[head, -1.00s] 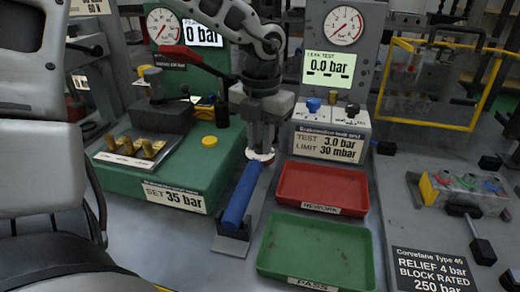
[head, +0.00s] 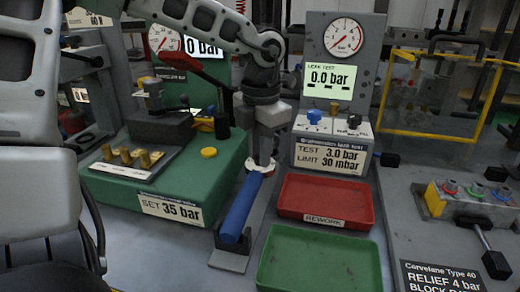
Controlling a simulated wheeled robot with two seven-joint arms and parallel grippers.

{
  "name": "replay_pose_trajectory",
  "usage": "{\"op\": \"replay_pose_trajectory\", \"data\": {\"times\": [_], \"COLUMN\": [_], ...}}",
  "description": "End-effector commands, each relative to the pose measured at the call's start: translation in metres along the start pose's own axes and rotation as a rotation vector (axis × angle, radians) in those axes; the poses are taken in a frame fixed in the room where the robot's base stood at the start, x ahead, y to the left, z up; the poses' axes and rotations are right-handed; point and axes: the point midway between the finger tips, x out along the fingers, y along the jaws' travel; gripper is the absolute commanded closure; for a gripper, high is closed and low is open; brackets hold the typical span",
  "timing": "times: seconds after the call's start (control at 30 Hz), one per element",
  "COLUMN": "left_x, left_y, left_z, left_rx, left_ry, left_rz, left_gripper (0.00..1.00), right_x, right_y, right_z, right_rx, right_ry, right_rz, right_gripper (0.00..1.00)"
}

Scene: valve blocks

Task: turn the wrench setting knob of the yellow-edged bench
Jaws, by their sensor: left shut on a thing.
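The wrench lies tilted on the bench, with a blue cylindrical handle (head: 241,208) whose lower end sits at a dark grey bracket (head: 231,258). At its upper end is a setting knob (head: 263,168) with a pale collar and a little red, mostly hidden by my fingers. My left gripper (head: 263,160) points down from above and is shut on this knob. The knob's scale or marks cannot be read. My right gripper is not in view.
Left of the wrench is a green fixture (head: 130,190) labelled "SET 35 bar", with brass parts and a red lever (head: 190,62). To the right are a red REWORK tray (head: 325,222), a green tray (head: 320,284) and a leak tester (head: 330,150). A yellow frame (head: 430,134) stands back right.

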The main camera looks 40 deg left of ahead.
Motion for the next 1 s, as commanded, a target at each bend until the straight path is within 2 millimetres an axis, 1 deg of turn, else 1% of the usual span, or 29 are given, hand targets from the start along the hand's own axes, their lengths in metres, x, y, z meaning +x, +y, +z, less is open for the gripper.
{"op": "replay_pose_trajectory", "data": {"times": [0.17,0.2,0.23,0.27,0.53,0.67,0.77,1.0], "left_x": [-0.001,-0.001,-0.001,-0.001,-0.001,-0.009,-0.026,-0.084], "left_y": [0.0,0.0,0.0,0.0,0.0,0.0,0.0,0.0], "left_z": [0.001,0.001,0.001,0.001,0.0,0.001,0.001,0.001], "left_rx": [-0.001,-0.001,-0.001,-0.001,-0.001,-0.002,-0.001,-0.002], "left_ry": [-0.003,-0.003,-0.003,-0.003,-0.002,-0.004,-0.006,-0.007], "left_rz": [0.0,0.0,0.0,0.0,0.0,0.001,0.002,0.002], "left_gripper": [1.0,0.72,0.63,0.58,0.58,0.58,0.58,0.58], "right_x": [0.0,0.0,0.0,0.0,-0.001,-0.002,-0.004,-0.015], "right_y": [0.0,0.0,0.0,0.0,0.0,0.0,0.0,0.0], "right_z": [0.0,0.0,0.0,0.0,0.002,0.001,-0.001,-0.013], "right_rx": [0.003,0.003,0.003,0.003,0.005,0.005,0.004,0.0], "right_ry": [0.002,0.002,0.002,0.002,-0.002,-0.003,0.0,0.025], "right_rz": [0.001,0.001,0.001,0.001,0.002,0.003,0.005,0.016], "right_gripper": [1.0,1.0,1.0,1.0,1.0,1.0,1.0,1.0]}}
